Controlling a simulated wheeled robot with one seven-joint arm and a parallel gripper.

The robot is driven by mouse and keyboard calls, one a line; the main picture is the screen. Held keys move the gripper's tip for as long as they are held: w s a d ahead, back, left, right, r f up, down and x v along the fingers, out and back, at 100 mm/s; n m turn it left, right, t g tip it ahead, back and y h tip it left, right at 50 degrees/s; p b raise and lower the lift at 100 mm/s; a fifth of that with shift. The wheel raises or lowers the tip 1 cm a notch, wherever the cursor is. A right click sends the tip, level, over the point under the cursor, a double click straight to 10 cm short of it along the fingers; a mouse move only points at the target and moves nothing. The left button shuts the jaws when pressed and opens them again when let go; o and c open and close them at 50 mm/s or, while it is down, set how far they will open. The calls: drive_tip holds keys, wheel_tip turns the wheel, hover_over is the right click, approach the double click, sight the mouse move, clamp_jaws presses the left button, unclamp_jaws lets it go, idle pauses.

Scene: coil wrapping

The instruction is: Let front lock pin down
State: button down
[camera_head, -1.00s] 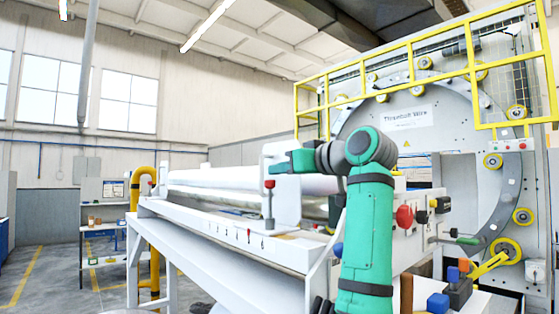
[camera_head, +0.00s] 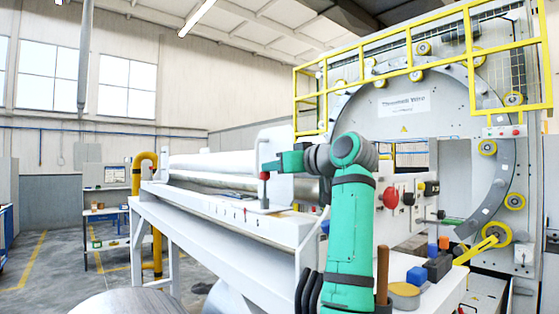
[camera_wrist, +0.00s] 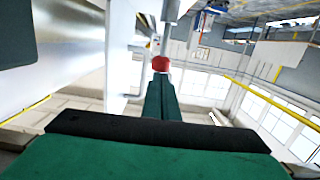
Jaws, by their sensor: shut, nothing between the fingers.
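The red-topped lock pin (camera_head: 264,176) stands upright at the near right end of the long white machine bed (camera_head: 232,212). My gripper (camera_head: 268,165) reaches in from the right, its tip at the top of the red knob and partly over it. In the wrist view, my gripper's green fingers (camera_wrist: 160,92) are together and empty. The red knob (camera_wrist: 161,65) is just past their tips, with the grey pin stem (camera_wrist: 171,14) running away from it. I cannot tell whether the tips touch the knob.
A white end block (camera_head: 277,143) stands beside the gripper. A large ring machine (camera_head: 500,190) with yellow rollers and rails fills the right. A red button (camera_head: 391,197) is right of my arm. A side table with coloured blocks (camera_head: 431,265) is at lower right. Open floor lies left.

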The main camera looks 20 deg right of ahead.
drive_tip(key=s+d+r, duration=0.3)
drive_tip(key=s+r, duration=0.1)
drive_tip(key=s, duration=0.6)
drive_tip(key=shift+d+r, duration=0.15)
drive_tip(key=shift+r, duration=0.25)
idle(0.4)
